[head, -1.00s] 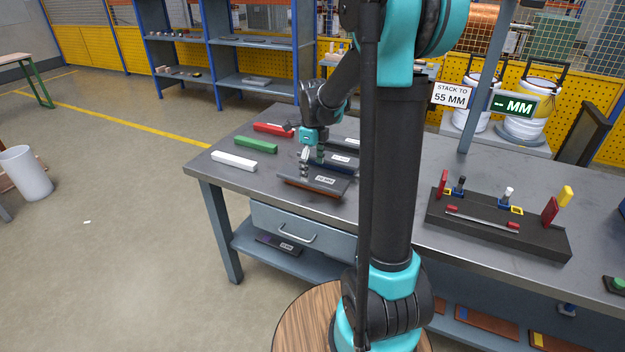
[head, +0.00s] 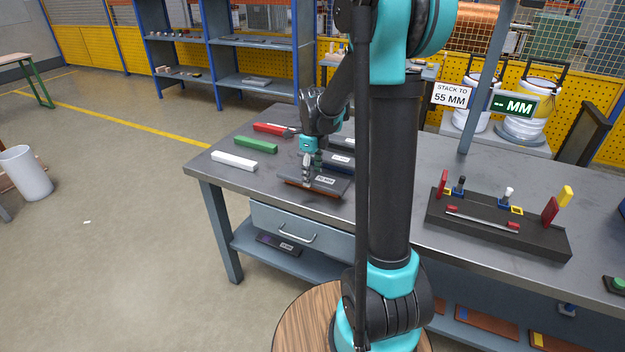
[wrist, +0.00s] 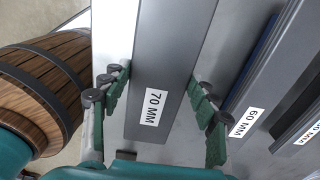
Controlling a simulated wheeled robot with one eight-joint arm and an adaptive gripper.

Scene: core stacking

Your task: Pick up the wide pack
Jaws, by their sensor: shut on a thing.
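The wide pack is a long dark grey pack labelled 70 MM (wrist: 170,60); it also shows in the head view (head: 331,183) near the left front edge of the workbench, with a brown-orange lower edge. My gripper (wrist: 160,98) has one green finger on each long side of this pack and is shut on it. In the head view my gripper (head: 311,176) is at the pack's left part, pointing down. Whether the pack is clear of the bench top is hard to tell.
A pack labelled 60 MM (wrist: 243,122) lies close to the right in the wrist view, with another beyond it. White (head: 234,161), green (head: 256,145) and red (head: 272,129) bars lie on the workbench (head: 225,177) to the left. A black fixture (head: 500,232) stands on the right.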

